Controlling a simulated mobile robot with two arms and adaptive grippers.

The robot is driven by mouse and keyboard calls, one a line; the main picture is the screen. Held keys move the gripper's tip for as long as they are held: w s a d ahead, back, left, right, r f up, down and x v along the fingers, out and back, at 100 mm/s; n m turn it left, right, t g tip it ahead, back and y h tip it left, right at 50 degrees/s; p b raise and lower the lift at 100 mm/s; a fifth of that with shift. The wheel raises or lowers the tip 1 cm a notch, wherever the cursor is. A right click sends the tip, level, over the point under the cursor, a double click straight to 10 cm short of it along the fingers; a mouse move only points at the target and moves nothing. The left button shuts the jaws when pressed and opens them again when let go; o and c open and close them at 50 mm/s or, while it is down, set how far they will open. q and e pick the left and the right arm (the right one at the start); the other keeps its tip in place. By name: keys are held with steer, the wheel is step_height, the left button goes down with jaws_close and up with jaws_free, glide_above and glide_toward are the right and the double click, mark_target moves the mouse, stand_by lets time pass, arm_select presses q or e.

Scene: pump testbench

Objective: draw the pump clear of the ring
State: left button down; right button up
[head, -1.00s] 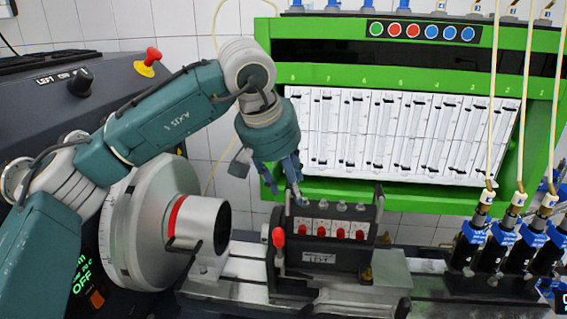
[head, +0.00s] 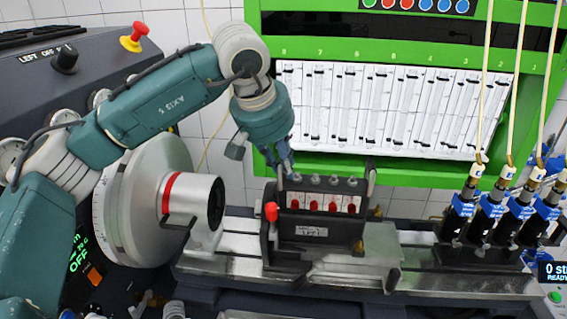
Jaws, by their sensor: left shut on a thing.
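The pump (head: 313,231) is a dark block with a row of red knobs on its front and metal fittings along its top. It sits upright on the grey bed, in the middle of the head view. My left gripper (head: 284,168) comes down from above and is shut at the pump's top left corner, by the leftmost fitting; its fingertips are small and partly hidden. A silver drive hub with a red ring (head: 172,193) stands left of the pump, with a gap between them. Whether this is the task's ring, I cannot tell. My right gripper is out of view.
A graduated disc (head: 130,205) stands behind the hub. A metal block (head: 382,243) is close at the pump's right. Several black injectors with blue clamps (head: 457,215) and hoses stand further right. The green frame with white tube panel (head: 390,105) rises behind.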

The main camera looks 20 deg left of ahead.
arm_select(q)
steer(key=shift+d, duration=0.25)
stand_by(0.3)
steer(key=shift+d, duration=0.15)
steer(key=shift+w+d, duration=0.2)
steer(key=shift+d, duration=0.5)
steer(key=shift+d+r+p, duration=0.1)
steer(key=shift+d+p, duration=0.1)
steer(key=shift+p, duration=0.1)
steer(key=shift+w+d+m, duration=0.3)
steer(key=shift+d, duration=0.65)
steer(key=shift+d, duration=0.15)
